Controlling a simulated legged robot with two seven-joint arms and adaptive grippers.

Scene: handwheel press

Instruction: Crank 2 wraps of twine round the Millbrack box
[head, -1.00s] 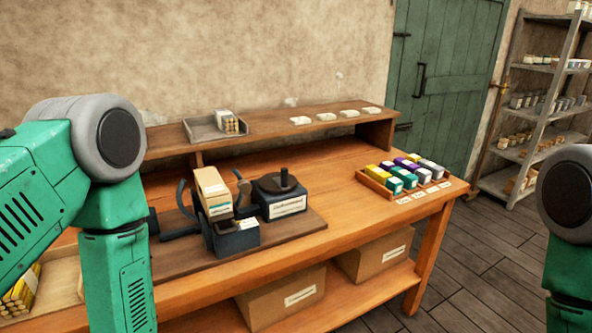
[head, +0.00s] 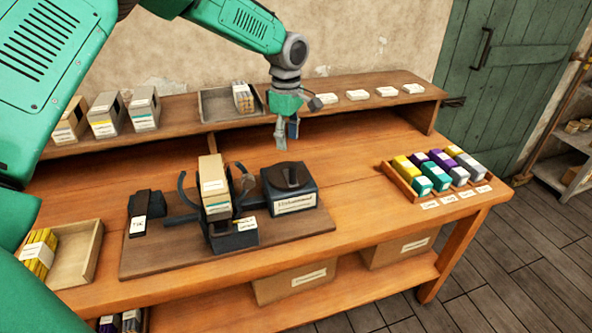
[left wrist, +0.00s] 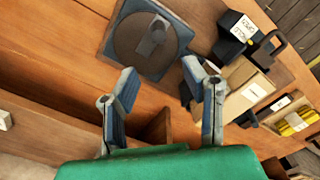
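A tall tan box (head: 214,185) with a pale label stands upright in a dark cradle (head: 232,236) with curved arms. Its label is too small to read, so I cannot tell whether it is the Millbrack box. Right beside it is a dark labelled block (head: 290,200) with a knob on top. In the left wrist view its round disc and knob (left wrist: 150,42) show from above. My left gripper (head: 286,138) hangs above the bench behind this block, open and empty. In the left wrist view its fingers (left wrist: 160,72) are well apart. My right gripper is not in view. I cannot make out any twine.
A dark labelled piece (head: 145,212) stands at the board's left. Three boxes (head: 105,114) and a grey tray (head: 221,104) are on the raised shelf. A wooden rack (head: 406,187) of coloured blocks is at right. Bench between block and rack is clear.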

